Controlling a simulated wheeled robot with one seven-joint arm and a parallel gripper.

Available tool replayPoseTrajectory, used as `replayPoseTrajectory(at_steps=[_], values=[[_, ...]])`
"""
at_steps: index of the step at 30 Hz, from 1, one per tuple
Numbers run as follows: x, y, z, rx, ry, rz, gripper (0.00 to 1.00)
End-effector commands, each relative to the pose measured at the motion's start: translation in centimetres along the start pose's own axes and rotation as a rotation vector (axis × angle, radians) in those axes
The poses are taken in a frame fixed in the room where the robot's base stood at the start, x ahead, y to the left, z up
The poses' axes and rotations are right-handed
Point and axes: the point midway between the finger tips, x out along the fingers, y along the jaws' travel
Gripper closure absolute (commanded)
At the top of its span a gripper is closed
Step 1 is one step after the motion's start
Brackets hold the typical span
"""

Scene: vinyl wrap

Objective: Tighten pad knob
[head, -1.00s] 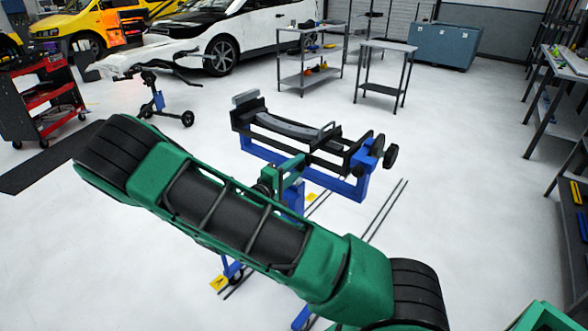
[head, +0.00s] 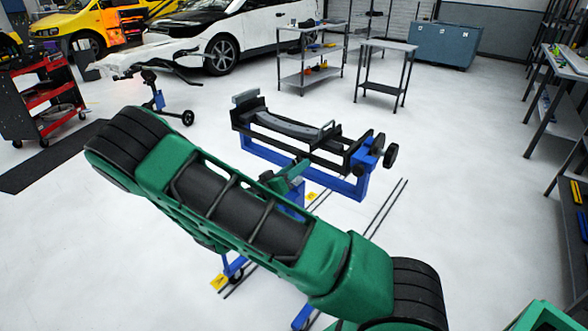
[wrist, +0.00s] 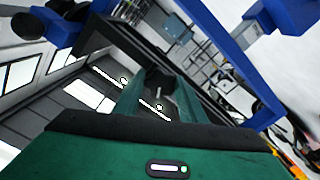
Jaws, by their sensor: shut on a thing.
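The stand is a blue frame (head: 350,187) with a long black top. Round black knobs (head: 391,156) sit at its right end; black knobs also show in the wrist view (wrist: 20,25) at the upper left. My arm hides part of the stand's lower post.
A grey shelf cart (head: 308,80) and a small table (head: 385,47) stand behind. A red tool cart (head: 45,95) is at left, and a wheeled stand (head: 158,100) is behind my arm. Shelves line the right wall. Dark rails (head: 385,210) lie on the floor; the floor at right is clear.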

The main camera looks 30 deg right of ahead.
Motion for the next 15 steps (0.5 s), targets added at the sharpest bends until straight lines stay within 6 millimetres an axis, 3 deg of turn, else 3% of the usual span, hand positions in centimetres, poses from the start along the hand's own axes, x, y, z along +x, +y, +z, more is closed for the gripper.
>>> replayPoseTrajectory(at_steps=[15], values=[[-0.25,-0.63,0.24,0.424,-0.008,-0.009,0.85]])
